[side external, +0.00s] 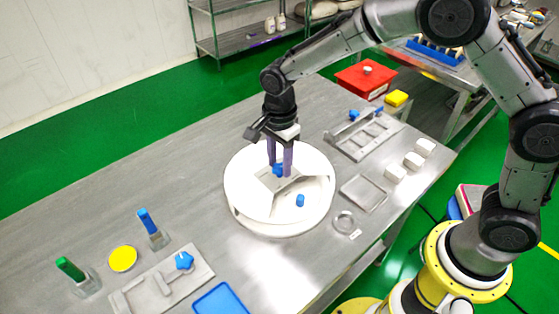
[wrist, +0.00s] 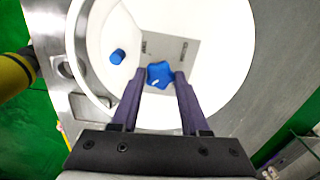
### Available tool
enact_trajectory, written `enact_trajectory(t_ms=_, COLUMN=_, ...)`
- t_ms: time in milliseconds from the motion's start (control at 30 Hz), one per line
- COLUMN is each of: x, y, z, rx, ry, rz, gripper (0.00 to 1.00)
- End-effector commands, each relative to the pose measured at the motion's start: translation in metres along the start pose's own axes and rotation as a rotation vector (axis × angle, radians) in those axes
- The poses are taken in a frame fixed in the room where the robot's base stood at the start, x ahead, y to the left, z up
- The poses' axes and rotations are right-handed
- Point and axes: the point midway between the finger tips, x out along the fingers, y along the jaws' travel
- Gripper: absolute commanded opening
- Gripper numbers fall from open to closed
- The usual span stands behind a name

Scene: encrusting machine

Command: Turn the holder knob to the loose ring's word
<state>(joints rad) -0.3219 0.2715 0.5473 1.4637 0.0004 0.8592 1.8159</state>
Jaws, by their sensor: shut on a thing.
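A blue star-shaped knob (wrist: 159,75) sits on a grey plate (wrist: 190,38) inside a white round housing (side external: 238,190). My gripper (side external: 280,171) points down into the housing, its two purple fingers shut on this knob from both sides. The knob has a small white mark toward its lower left in the wrist view. Small dark labels stand on the plate near the knob, too small to read. A loose grey metal ring (side external: 344,221) lies on the table right of the housing, with a small pale tag (side external: 355,234) beside it; its word is not readable.
A small blue cylinder (side external: 300,200) stands in the housing near my fingers. Other blue star knobs are on the front-left plate (side external: 184,261) and the back-right fixture (side external: 353,115). A shallow grey tray (side external: 363,194) and white blocks (side external: 413,161) lie to the right. The table's left rear is clear.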

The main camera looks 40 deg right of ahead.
Motion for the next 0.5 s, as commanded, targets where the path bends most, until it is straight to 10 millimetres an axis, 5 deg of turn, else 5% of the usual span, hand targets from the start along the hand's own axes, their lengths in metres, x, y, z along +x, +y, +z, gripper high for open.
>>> enact_trajectory(t_ms=500, x=-0.0016, y=-0.0007, z=-0.0006, rx=0.076, ry=0.001, rz=-0.003, gripper=0.0)
